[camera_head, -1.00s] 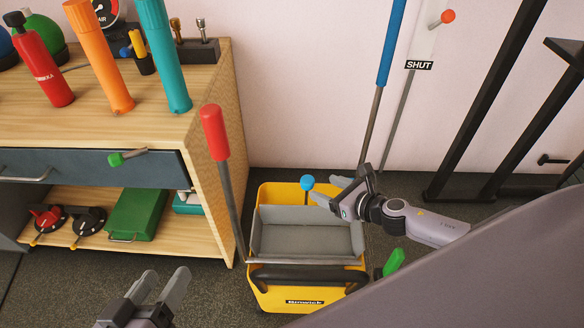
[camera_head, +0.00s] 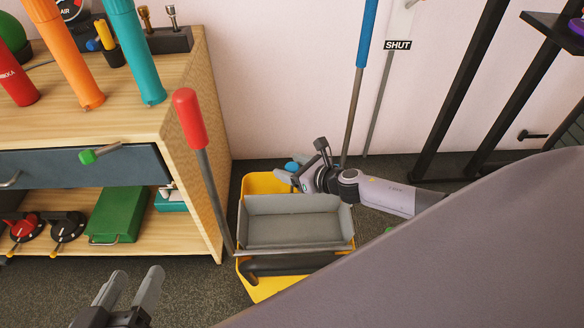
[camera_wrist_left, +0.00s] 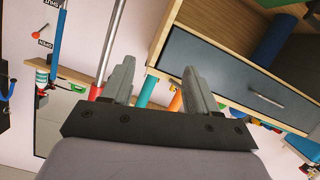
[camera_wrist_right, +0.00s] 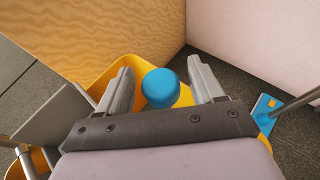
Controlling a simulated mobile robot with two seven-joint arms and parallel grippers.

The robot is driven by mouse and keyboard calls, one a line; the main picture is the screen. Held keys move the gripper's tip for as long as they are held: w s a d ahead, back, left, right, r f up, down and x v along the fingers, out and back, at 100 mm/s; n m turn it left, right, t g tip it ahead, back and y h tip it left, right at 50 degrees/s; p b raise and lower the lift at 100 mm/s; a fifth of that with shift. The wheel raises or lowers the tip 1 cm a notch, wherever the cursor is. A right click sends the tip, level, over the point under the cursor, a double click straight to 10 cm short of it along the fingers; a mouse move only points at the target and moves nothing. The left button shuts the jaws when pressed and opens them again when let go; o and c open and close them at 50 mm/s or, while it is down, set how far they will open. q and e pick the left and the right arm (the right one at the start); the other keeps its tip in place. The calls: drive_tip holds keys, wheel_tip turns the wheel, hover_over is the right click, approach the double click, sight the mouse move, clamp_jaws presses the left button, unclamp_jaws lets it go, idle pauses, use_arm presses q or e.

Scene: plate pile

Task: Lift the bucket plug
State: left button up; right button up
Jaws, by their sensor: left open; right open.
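The yellow bucket (camera_head: 255,185) stands on the floor with a grey wringer tray (camera_head: 290,225) in it. The plug's round blue knob (camera_head: 292,165) shows at the back of the bucket, partly hidden by my right gripper (camera_head: 290,175). In the right wrist view the blue knob (camera_wrist_right: 160,88) lies between the two open fingers of my right gripper (camera_wrist_right: 162,75), with a gap on both sides. Its stem is hidden. My left gripper (camera_head: 133,286) is open and empty at the lower left, away from the bucket. It also shows in the left wrist view (camera_wrist_left: 160,82).
A wooden workbench (camera_head: 190,115) stands left of the bucket. A red-handled pole (camera_head: 190,118) leans between them. A blue-handled pole (camera_head: 367,35) and black rack legs (camera_head: 460,80) stand right. My own grey body covers the lower right.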

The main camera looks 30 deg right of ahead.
sight(292, 167)
clamp_jaws()
drive_tip(key=shift+r+p, duration=0.55)
wheel_tip(292, 167, up, 3)
drive_tip(key=p, duration=0.2)
drive_tip(key=shift+f+p, duration=0.15)
drive_tip(key=shift+p, duration=0.2)
use_arm(q)
drive_tip(key=shift+g, duration=0.6)
drive_tip(key=shift+r, duration=0.1)
use_arm(e)
unclamp_jaws()
